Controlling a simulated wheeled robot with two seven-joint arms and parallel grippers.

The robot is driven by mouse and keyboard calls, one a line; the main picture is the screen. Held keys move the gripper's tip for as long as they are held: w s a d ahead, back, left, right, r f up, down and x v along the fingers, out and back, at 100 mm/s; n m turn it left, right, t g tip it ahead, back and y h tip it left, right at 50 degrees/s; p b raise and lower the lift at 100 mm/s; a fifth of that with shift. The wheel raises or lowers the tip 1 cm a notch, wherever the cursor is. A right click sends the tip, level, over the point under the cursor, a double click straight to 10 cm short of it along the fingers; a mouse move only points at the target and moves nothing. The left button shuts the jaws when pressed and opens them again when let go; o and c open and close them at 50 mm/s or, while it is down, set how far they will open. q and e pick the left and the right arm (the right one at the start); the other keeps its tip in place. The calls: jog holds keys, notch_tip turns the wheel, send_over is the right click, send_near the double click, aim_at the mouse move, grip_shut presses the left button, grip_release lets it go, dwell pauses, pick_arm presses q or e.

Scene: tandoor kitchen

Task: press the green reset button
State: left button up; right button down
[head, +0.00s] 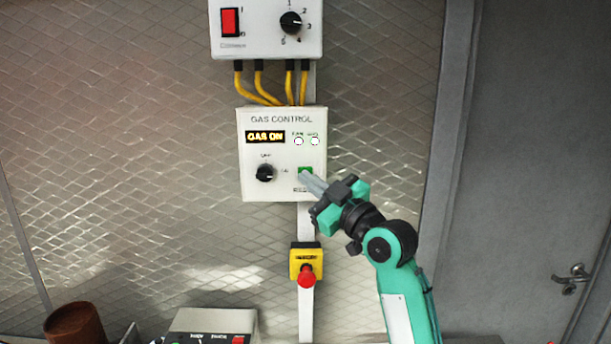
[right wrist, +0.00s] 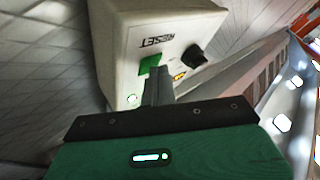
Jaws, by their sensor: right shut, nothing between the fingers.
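The green reset button (head: 305,171) is at the lower right of the white gas control box (head: 252,190) on the wall. The box's display reads GAS ON. My right gripper (head: 304,177) is shut and empty, its fingertips at the button's lower edge in the head view. In the right wrist view the green button (right wrist: 150,64) shows just beyond the shut fingertips (right wrist: 157,72), beside the RESET label. I cannot tell whether the tips touch the button. My left gripper is not in view.
A black knob (head: 265,173) sits left of the button. A red emergency button (head: 307,276) on a yellow box is below. A white switch box (head: 265,45) with yellow cables is above. A brown pot (head: 75,322) stands at lower left. A grey door (head: 535,150) is at right.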

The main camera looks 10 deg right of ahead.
jog(key=shift+s, duration=0.1)
jog(key=shift+s+a, duration=0.15)
jog(key=shift+s, duration=0.55)
jog(key=shift+s, duration=0.1)
jog(key=s, duration=0.2)
jog(key=s+a+p, duration=0.1)
jog(key=s, duration=0.1)
jog(key=shift+s, duration=0.35)
jog(key=shift+f, duration=0.1)
dwell(0.3)
